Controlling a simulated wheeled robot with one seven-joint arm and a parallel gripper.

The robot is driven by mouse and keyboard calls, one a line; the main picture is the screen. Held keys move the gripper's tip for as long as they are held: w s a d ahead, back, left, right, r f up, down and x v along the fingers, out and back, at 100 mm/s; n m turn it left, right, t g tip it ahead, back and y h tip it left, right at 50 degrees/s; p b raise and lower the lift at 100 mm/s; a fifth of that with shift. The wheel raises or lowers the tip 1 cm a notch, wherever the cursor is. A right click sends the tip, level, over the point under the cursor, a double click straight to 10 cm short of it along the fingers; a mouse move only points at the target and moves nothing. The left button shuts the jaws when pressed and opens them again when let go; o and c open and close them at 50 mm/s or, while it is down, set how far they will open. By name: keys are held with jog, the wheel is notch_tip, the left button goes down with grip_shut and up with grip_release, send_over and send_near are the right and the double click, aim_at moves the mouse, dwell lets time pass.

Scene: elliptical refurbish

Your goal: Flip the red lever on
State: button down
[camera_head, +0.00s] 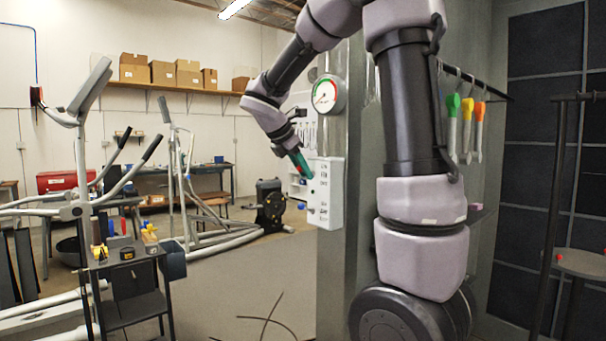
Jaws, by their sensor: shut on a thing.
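A white control box (329,195) is mounted on the grey column, with a row of small dark marks on its face. My gripper (306,172), with green-teal fingers, reaches down from the upper left to the left side of this box. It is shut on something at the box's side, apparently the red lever. The lever itself is hidden by the fingers or too small to make out.
A round pressure gauge (325,95) sits on the column above the box. Coloured-handled tools (467,120) hang at right. A small black cart (130,290) with tools and exercise machines stand at left. The floor in front of the box is mostly clear, with thin cables (268,318).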

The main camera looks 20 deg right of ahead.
jog(key=shift+d+r+y, duration=0.1)
jog(key=shift+r+y, duration=0.1)
jog(key=shift+y, duration=0.3)
jog(key=shift+g, duration=0.3)
jog(key=c, duration=0.8)
grip_release()
jog(key=shift+o, duration=0.2)
jog(key=v, duration=1)
jog(key=shift+r, duration=0.4)
jog(key=shift+s, duration=0.1)
